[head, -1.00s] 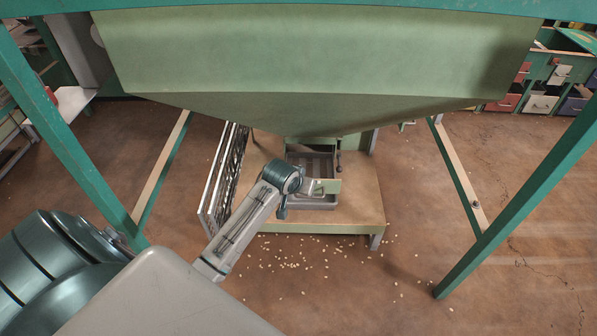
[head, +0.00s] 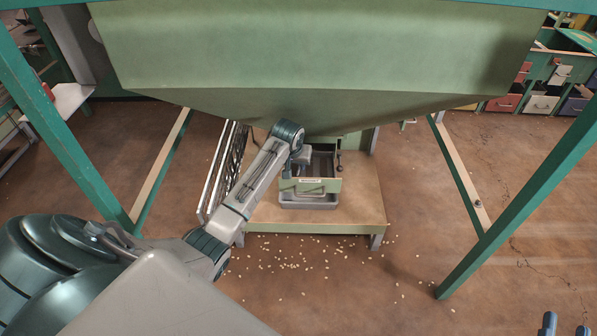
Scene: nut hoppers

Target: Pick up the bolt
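I cannot make out a bolt in the head view. My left arm reaches from the lower left to under the big green hopper (head: 310,60). My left gripper (head: 303,158) points down at the grey tray (head: 308,200) with the green front plate (head: 311,185). The gripper's fingers are too small and partly hidden, so I cannot tell if it is open or holds anything. The inside of the tray is dark and partly covered by my arm.
The tray stands on a low wooden platform (head: 358,205). A metal rack (head: 218,180) stands to its left. Green slanted legs (head: 520,200) flank the hopper. Small pale bits (head: 290,252) lie on the brown floor in front. Coloured drawers (head: 540,103) stand at the back right.

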